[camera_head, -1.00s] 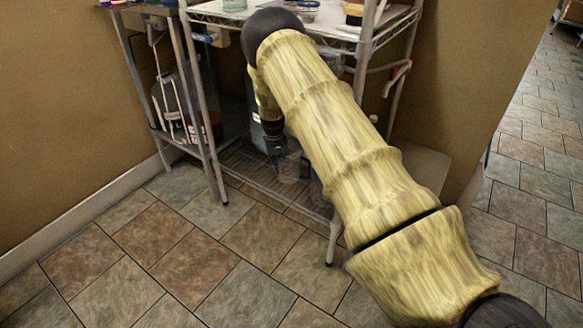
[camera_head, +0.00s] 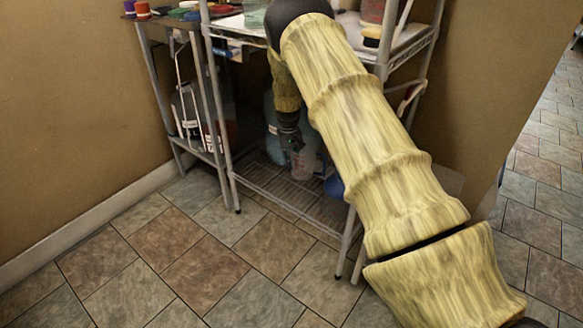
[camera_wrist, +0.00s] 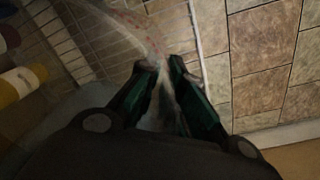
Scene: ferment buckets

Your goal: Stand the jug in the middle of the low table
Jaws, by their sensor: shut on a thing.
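The jug (camera_head: 303,164) is clear and see-through, low inside the wire rack, above its bottom shelf. My gripper (camera_head: 292,146) reaches down into the rack and is shut on the jug's upper part. In the wrist view the two dark green fingers (camera_wrist: 162,67) close on a translucent part of the jug (camera_wrist: 155,38), which has faint pink marks. The jug's lower outline is blurred there. I cannot make out the low table for certain; a pale flat surface (camera_head: 447,183) shows partly behind my arm.
The wire rack (camera_head: 265,190) has posts and a top shelf close around my forearm. A large bluish bottle (camera_head: 271,125) and a blue object (camera_head: 334,186) stand beside the jug. A side stand (camera_head: 165,110) is at left. The tiled floor (camera_head: 190,260) in front is clear.

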